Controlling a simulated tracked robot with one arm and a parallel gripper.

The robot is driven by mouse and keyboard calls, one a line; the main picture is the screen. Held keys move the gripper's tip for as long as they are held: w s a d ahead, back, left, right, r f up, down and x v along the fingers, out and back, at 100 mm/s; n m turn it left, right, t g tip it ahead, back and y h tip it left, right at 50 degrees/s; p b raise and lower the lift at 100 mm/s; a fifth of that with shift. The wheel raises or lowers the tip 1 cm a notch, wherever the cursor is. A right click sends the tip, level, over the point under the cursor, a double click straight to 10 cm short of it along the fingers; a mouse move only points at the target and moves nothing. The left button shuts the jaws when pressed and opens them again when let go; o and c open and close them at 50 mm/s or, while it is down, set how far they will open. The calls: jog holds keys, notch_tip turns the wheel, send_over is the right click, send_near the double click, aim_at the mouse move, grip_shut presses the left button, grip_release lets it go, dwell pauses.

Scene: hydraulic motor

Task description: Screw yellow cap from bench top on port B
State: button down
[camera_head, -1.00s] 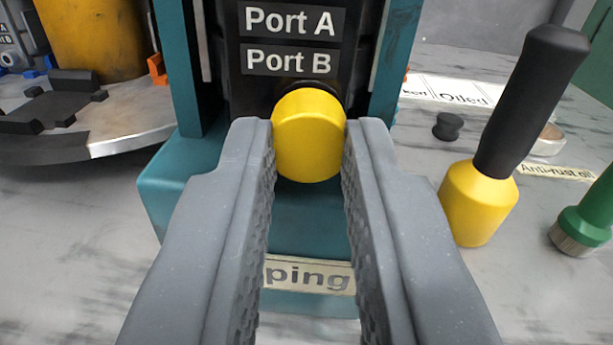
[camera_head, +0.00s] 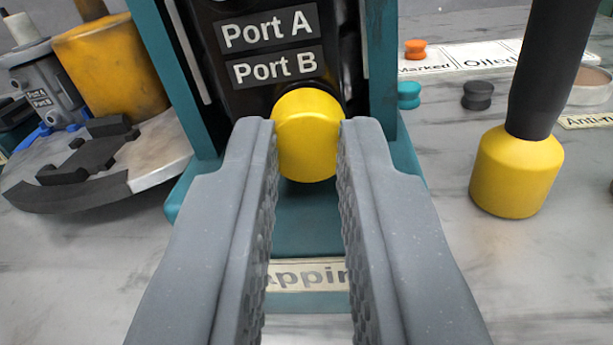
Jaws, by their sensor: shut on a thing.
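The yellow cap (camera_head: 308,135) is between the fingertips of my gripper (camera_head: 308,150), which is shut on it. The cap sits right in front of the port under the Port B label (camera_head: 274,67); the port itself is hidden behind the cap, with only a dark rim showing above it. I cannot tell how far the cap is seated. The black motor (camera_head: 215,30) with the Port A label (camera_head: 268,27) above is held in a teal stand (camera_head: 384,90).
A yellow tool with a black handle (camera_head: 515,170) stands on the bench at right. Orange (camera_head: 415,49), teal (camera_head: 408,95) and dark (camera_head: 477,95) caps lie near white label strips. A round plate with black blocks (camera_head: 95,160) and another motor (camera_head: 48,85) are at left.

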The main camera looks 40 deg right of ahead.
jog(key=c, duration=1.5)
grip_release()
jog(key=shift+p, duration=0.55)
